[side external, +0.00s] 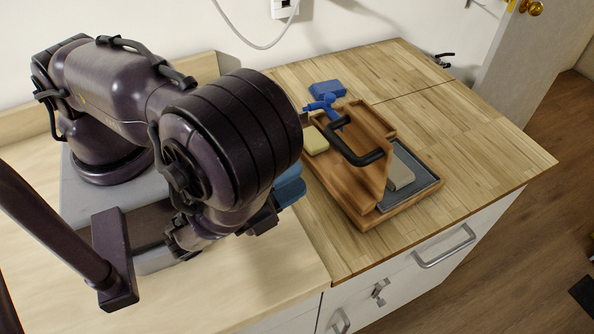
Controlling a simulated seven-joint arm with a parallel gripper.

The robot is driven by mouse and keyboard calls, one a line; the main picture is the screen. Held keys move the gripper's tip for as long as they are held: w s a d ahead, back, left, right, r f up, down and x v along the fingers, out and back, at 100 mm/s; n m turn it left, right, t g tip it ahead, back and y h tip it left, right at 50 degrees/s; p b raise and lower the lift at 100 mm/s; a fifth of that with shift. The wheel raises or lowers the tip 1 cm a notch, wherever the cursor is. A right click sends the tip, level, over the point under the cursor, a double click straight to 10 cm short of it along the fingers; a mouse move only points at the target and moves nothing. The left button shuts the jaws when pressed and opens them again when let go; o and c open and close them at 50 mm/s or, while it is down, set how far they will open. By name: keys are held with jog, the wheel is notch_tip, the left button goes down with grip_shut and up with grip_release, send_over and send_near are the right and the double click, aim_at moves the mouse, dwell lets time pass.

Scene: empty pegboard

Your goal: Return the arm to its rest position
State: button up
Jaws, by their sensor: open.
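My arm fills the left half of the side external view. Its large ribbed joint is in front, and its wrist bends down below that joint over the pale counter. I cannot make out my gripper's fingers; the arm hides them. No object shows in my grasp. No pegboard can be made out in this view.
A wooden caddy (362,217) with a black handle (352,152) stands on the wooden counter (465,125). It holds a yellow sponge (315,140) and a grey block (399,175). A blue block (327,90) lies behind it. The counter's right side is clear.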

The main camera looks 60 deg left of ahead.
jog(key=w+d+r+n+g+h, duration=0.2)
jog(key=w+d+n+g, duration=0.4)
jog(key=w+d+n, duration=0.15)
jog(key=w+a+r+n+g+h, duration=0.2)
jog(key=w+r+n+g+h, duration=0.15)
jog(key=r, duration=0.55)
jog(key=s+a+r+n+g+y, duration=0.2)
jog(key=s+a+r, duration=0.4)
jog(key=a, duration=0.3)
jog(key=s+a+r+n+g+y, duration=0.2)
jog(key=s+a+r+n, duration=0.2)
jog(key=a, duration=0.6)
jog(key=s+r, duration=0.2)
jog(key=s, duration=0.1)
jog(key=shift+s+r+g, duration=0.15)
jog(key=shift+s+g, duration=0.15)
jog(key=shift+g, duration=0.05)
